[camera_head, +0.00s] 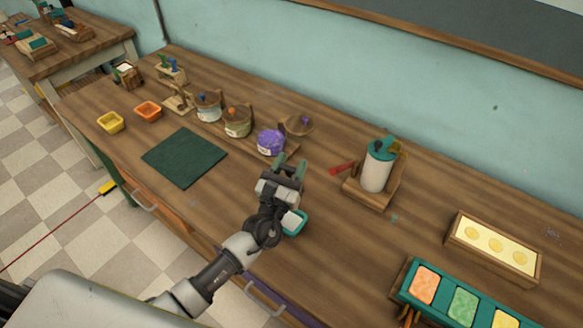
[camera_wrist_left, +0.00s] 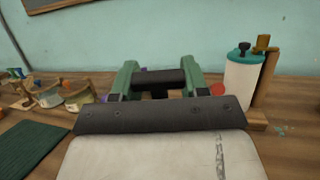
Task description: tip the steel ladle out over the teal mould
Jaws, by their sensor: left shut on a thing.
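My left gripper (camera_head: 289,170) is above the table's front part, with its two green fingers pointing away from me. In the left wrist view the fingers (camera_wrist_left: 160,80) are closed on a dark bar (camera_wrist_left: 160,76), which looks like the steel ladle's handle. The ladle's bowl does not show clearly in either view, so I cannot tell its tilt. The teal mould (camera_head: 302,224) sits on the table just below and right of my wrist. Its inside looks pale, and my arm partly covers it. My right gripper is not in view.
A white dispenser (camera_head: 377,170) stands on a wooden stand to the right, with a red piece beside it. Several jars (camera_head: 237,122) stand behind, left of the gripper. A dark green mat (camera_head: 184,158) lies left. A tray of coloured bars (camera_head: 463,305) is at front right.

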